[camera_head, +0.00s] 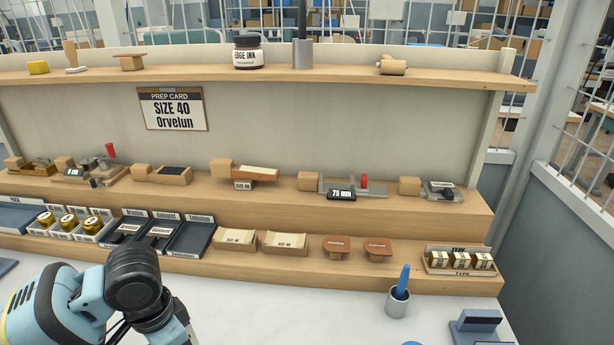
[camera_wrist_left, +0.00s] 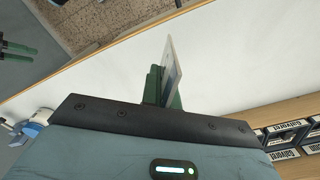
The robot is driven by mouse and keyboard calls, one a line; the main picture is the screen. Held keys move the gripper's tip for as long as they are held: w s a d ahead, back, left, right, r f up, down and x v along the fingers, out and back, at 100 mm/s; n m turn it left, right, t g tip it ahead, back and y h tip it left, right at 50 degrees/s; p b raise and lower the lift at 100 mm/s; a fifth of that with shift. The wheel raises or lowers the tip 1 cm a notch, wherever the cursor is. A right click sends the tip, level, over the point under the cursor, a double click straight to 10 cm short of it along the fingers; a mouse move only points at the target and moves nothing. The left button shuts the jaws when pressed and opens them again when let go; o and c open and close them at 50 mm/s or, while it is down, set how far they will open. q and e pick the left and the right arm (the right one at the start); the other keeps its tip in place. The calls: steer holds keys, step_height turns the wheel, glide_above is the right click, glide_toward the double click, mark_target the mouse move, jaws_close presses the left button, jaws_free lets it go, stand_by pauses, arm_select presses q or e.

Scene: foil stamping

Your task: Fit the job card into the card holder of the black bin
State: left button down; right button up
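In the left wrist view, my left gripper (camera_wrist_left: 163,88) has its green fingers close together on a thin, pale card (camera_wrist_left: 173,62), seen almost edge-on and standing out past the fingertips. I take it as the job card; its print is not readable. In the head view my left arm comes in at the lower left and its fingers are hidden. Several black labelled bins (camera_head: 190,240) stand on the lower shelf, and also at the right of the left wrist view (camera_wrist_left: 283,137). I cannot tell which is the black bin, and no card holder shows clearly.
A prep card (camera_head: 173,108) reading SIZE 40 Orvelun hangs on the back panel. Gold jars (camera_head: 69,222) in trays stand left of the black bins, paper packs (camera_head: 235,238) to the right. A cup with a blue tool (camera_head: 398,300) stands on the white table (camera_head: 290,310), mostly clear.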

arm_select(q)
steer(key=r+n, duration=0.1)
steer(key=n, duration=0.1)
steer(key=w+d+r+n, duration=0.1)
steer(key=n, duration=0.2)
steer(key=w+d+r+n, duration=0.1)
steer(key=n, duration=0.2)
steer(key=shift+d+r, duration=0.2)
steer(key=shift+r, duration=0.2)
